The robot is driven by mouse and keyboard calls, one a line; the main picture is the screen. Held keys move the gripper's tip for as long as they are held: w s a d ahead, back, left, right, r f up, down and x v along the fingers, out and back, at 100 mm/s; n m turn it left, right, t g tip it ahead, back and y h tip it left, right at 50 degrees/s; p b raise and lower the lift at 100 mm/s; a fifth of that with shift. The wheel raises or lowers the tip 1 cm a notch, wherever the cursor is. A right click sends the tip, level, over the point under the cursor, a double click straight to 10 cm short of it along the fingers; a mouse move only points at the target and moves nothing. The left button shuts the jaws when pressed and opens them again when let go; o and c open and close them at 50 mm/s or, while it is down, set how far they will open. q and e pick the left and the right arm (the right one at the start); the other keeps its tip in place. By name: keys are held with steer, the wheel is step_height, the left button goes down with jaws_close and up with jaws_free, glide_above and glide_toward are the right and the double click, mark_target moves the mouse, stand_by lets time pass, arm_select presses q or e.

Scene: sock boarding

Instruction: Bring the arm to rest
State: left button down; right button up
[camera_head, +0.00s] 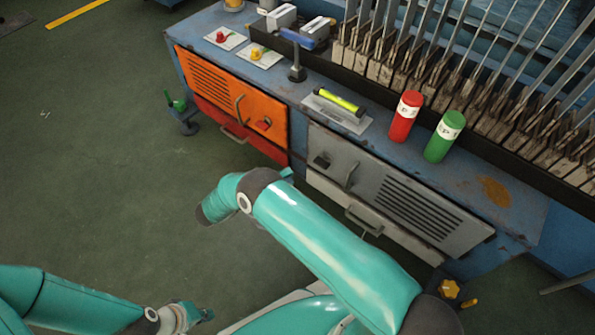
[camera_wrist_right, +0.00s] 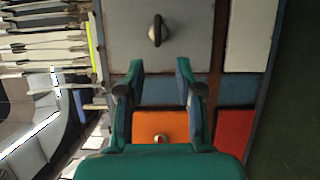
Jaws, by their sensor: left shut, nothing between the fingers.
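My left gripper (camera_head: 203,315) is at the bottom left of the head view, low over the green floor and away from the bench. It is small in the picture; its fingers look closed and hold nothing. My right arm (camera_head: 320,240) reaches across the middle of the head view, its bent end in front of the bench. My right gripper's fingers are not clear there. In the right wrist view my right gripper (camera_wrist_right: 159,78) has its two fingers apart with nothing between them. A grey door with a knob (camera_wrist_right: 158,30) and an orange panel (camera_wrist_right: 160,125) show behind it.
A blue bench (camera_head: 290,95) holds a red cylinder (camera_head: 405,118), a green cylinder (camera_head: 444,137) and a yellow-green bar (camera_head: 340,102). Its front has an orange door (camera_head: 215,80) and a grey door (camera_head: 400,190). A board rack (camera_head: 450,95) stands behind.

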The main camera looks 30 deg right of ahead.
steer(key=shift+a, duration=0.35)
steer(key=w+d+f+t+y, duration=0.4)
steer(key=w+f+t+y, duration=0.1)
steer(key=w+t+y, duration=0.35)
steer(key=s+a+f+m+g+y, duration=0.1)
steer(key=s+a+g+y, duration=0.2)
steer(key=s, duration=0.4)
steer(key=s+a+f+y+p, duration=0.1)
steer(key=s+a+f+y, duration=0.1)
steer(key=s+a+y, duration=0.3)
steer(key=s+a+f+m+g+y, duration=0.15)
steer(key=s+y, duration=0.25)
steer(key=s, duration=0.4)
steer(key=s+a+r+g+y+p, duration=0.2)
steer(key=s+r+g, duration=0.2)
steer(key=s, duration=0.6)
step_height(320, 180, up, 36)
steer(key=p, duration=3.6)
steer(key=shift+w+a+r+t+p, duration=0.2)
steer(key=shift+w+r+t+p, duration=0.05)
steer(key=shift+t+p, duration=0.1)
steer(key=shift+h, duration=0.25)
